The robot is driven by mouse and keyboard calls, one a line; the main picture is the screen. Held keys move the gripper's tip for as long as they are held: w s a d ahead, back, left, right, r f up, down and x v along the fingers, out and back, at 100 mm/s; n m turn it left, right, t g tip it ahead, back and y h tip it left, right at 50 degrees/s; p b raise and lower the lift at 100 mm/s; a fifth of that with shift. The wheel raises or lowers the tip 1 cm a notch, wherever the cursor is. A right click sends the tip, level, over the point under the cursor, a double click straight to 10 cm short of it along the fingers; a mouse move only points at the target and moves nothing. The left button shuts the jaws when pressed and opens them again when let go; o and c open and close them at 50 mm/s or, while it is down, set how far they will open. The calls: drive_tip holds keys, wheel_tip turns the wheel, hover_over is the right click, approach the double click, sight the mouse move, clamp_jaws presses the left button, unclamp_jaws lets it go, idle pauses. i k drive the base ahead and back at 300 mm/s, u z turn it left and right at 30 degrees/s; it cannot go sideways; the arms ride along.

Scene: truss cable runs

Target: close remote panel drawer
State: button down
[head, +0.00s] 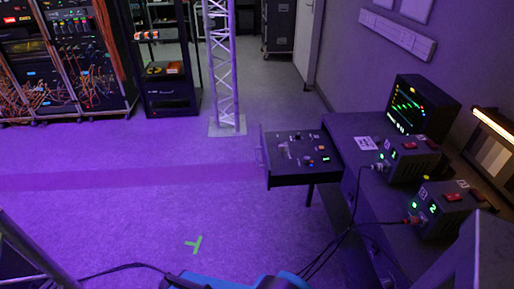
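The remote panel drawer (298,178) juts out to the left from the dark desk (345,135) in the head view. It is open, and its top panel with knobs, buttons and small lit indicators is exposed. A pale handle (259,156) is on its left front face. My gripper is not in view, so its state and its distance from the drawer cannot be seen.
A monitor (421,105) and two control boxes (408,160) (446,207) with cables stand on the desk. A truss tower (222,65) rises behind the drawer. Equipment racks (70,60) stand at the back left. Floor left of the drawer is clear, with a green tape mark (194,244).

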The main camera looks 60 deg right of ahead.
sight(287, 168)
drive_tip(key=z, duration=0.05)
drive_tip(key=i, duration=0.9)
drive_tip(key=u, duration=0.05)
